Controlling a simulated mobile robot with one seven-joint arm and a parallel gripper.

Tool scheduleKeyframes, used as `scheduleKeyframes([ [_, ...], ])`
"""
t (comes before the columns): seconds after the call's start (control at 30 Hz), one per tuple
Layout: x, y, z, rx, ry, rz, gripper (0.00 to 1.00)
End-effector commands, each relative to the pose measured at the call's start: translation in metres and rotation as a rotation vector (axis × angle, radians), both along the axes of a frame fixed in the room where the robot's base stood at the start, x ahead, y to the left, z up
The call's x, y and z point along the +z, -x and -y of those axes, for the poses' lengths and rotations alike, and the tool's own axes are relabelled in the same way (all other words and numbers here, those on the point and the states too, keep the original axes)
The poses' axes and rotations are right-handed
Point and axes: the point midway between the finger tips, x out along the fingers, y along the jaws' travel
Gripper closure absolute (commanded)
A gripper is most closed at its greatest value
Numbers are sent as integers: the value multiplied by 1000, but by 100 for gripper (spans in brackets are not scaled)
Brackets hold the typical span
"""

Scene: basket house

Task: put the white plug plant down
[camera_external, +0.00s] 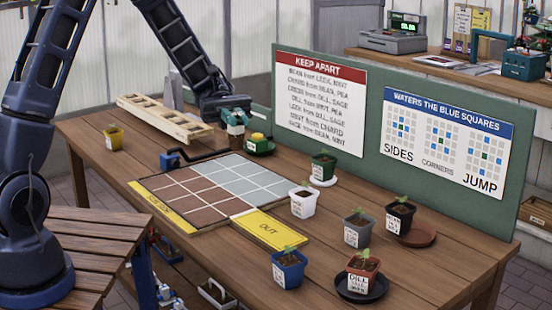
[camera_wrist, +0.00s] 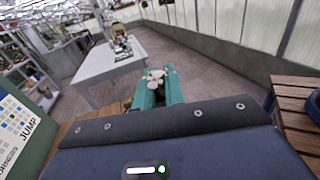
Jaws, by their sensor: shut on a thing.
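My gripper (camera_external: 235,120) has teal fingers and points down at the far side of the wooden table (camera_external: 340,255). It is shut on a small plug plant; its brown plug (camera_external: 236,134) shows below the fingers. In the wrist view, whitish leaves (camera_wrist: 157,76) show between the teal fingers of my gripper (camera_wrist: 158,90). The plug is close to the tabletop; I cannot tell whether it touches. A board (camera_external: 182,191) of brown and pale-blue squares lies in front, its squares looking empty.
A dark green saucer (camera_external: 268,151) with a yellow-and-green object (camera_external: 257,141) stands just right of my gripper. A wooden rack (camera_external: 165,119) lies to its left. Several potted seedlings, including a white pot (camera_external: 303,205), stand at the right. The green sign panel (camera_external: 373,110) rises behind.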

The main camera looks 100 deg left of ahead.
Motion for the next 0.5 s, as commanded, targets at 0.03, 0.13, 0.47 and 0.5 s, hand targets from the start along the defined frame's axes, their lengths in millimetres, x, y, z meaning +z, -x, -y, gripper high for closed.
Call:
scheduleKeyframes([
  [0.03, 8, 0, 0, -1, -3, 3, 100],
  [0.13, 21, 0, 0, 0, -3, 3, 100],
  [0.47, 59, 0, 0, 0, -3, 2, 100],
  [0.5, 53, -2, 1, 2, 1, 0, 100],
])
